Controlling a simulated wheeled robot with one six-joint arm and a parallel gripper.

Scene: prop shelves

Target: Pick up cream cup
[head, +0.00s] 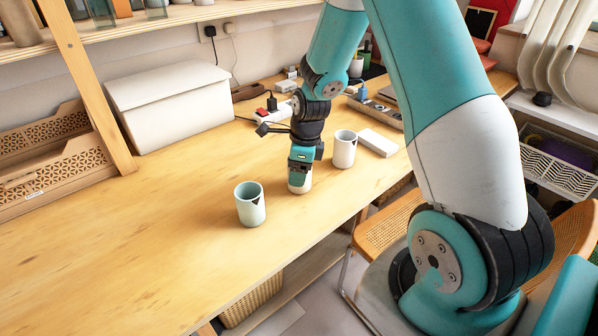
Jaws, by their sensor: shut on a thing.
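My gripper (300,168) points straight down over the table and is shut on the cream cup (299,187). Only the lower part of this cup shows beneath the gripper; its rim is hidden. I cannot tell whether its base touches the table. A pale mint cup (251,208) with a dark triangle mark stands upright to the left and nearer. A white cup (344,152), also with a dark mark, stands upright to the right of my gripper.
A white lidded box (170,108) and wooden perforated crates (45,160) stand along the wall. The wooden table (120,260) is clear at front left. A woven chair (395,228) stands by the table's edge.

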